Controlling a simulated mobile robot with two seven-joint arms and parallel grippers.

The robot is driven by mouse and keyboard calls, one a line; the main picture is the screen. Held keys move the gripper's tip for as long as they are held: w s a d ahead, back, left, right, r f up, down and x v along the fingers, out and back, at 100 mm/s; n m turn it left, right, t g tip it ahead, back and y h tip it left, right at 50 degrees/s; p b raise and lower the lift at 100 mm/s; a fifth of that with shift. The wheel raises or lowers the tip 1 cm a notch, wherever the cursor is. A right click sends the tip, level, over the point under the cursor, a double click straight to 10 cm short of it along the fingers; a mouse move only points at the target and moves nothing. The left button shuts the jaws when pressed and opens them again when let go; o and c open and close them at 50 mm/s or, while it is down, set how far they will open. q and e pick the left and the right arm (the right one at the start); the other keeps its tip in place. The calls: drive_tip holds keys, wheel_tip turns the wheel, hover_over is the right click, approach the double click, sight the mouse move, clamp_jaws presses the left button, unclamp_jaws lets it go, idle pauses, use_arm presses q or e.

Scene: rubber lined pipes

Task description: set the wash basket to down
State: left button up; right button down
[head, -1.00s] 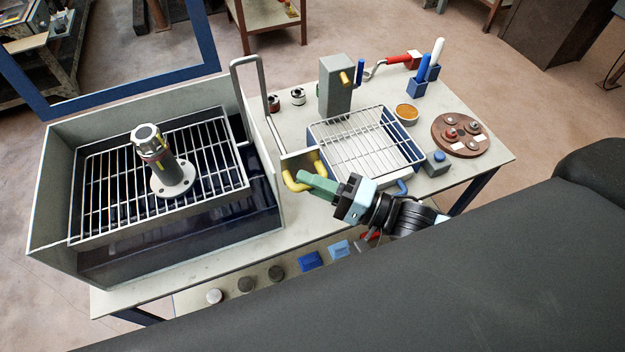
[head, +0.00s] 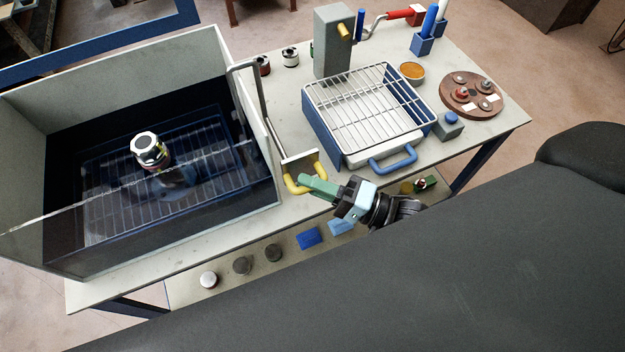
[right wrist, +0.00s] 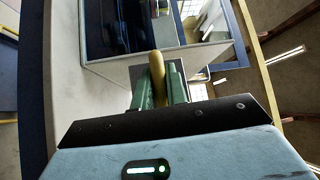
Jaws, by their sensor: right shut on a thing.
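The wash basket (head: 97,205) is a wire rack low inside the grey wash tank (head: 257,150), under dark blue liquid. A metal pipe part (head: 150,151) stands on it, its top above the liquid and its flange below. A grey bent rod (head: 258,95) rises over the tank's right wall, beside a plate with a yellow handle (head: 292,186). My right gripper (head: 308,184) is shut on the yellow handle. In the right wrist view its green fingers (right wrist: 160,90) close around the yellow bar (right wrist: 157,72). My left gripper is not in view.
A blue tray with a wire rack (head: 365,105) stands right of the tank, near a grey post (head: 333,45). A brown disc (head: 472,94) and blue block (head: 448,125) are farther right. Small parts (head: 308,238) lie on the lower shelf.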

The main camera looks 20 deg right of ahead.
drive_tip(key=c, duration=1.6)
unclamp_jaws()
drive_tip(key=shift+s+f, duration=0.1)
drive_tip(key=shift+f, duration=0.4)
drive_tip(key=shift+o, duration=1)
drive_tip(key=shift+r, duration=0.2)
drive_tip(key=v, duration=0.8)
drive_tip(key=shift+b, duration=0.35)
drive_tip(key=shift+a+r, duration=0.1)
